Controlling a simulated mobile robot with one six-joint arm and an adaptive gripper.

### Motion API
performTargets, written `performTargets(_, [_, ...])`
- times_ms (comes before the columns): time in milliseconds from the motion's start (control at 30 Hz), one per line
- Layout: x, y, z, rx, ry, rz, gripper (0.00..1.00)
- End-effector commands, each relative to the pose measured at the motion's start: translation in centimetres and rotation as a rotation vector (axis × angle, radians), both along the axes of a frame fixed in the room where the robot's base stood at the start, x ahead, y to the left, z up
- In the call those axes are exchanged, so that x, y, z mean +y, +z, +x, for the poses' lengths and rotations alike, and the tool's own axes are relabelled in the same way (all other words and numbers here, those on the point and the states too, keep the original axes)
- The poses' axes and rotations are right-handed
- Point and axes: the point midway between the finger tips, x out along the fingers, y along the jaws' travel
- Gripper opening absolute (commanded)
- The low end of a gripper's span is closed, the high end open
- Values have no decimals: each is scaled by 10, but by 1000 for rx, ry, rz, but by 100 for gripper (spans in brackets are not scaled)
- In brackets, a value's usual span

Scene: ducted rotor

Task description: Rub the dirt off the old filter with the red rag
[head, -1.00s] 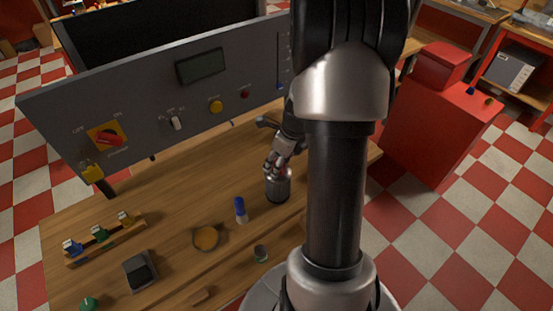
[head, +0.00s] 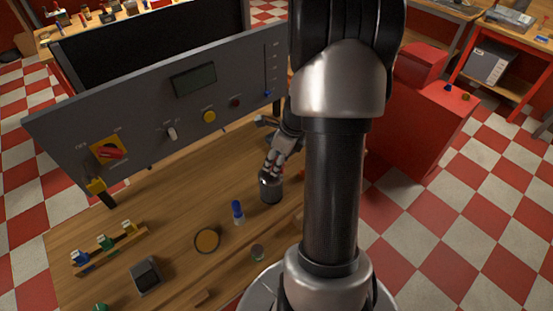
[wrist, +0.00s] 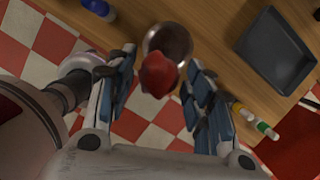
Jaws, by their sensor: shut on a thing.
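My gripper (head: 274,166) reaches down to a grey metal cylinder (head: 270,189) standing upright on the wooden bench. In the wrist view its blue-padded fingers (wrist: 158,75) are closed in on the red rag (wrist: 157,75), a crumpled bundle. The rag overlaps the near rim of the cylinder's round brownish top (wrist: 168,40); whether it touches the cylinder I cannot tell. In the head view only a trace of red shows between the fingers. I cannot tell for sure whether this cylinder is the old filter, and no distinct dirt is visible.
A grey control panel (head: 140,110) rises behind. A dark tray (wrist: 276,54) lies on the bench in the wrist view.

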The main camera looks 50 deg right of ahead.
Motion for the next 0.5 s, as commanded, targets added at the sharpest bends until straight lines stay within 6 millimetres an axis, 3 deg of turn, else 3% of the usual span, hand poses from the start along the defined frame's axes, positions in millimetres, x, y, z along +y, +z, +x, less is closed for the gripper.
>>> performTargets(200, [-2, 20, -1, 0, 6, 0, 25])
performTargets(500, [-2, 20, -2, 0, 8, 0, 25])
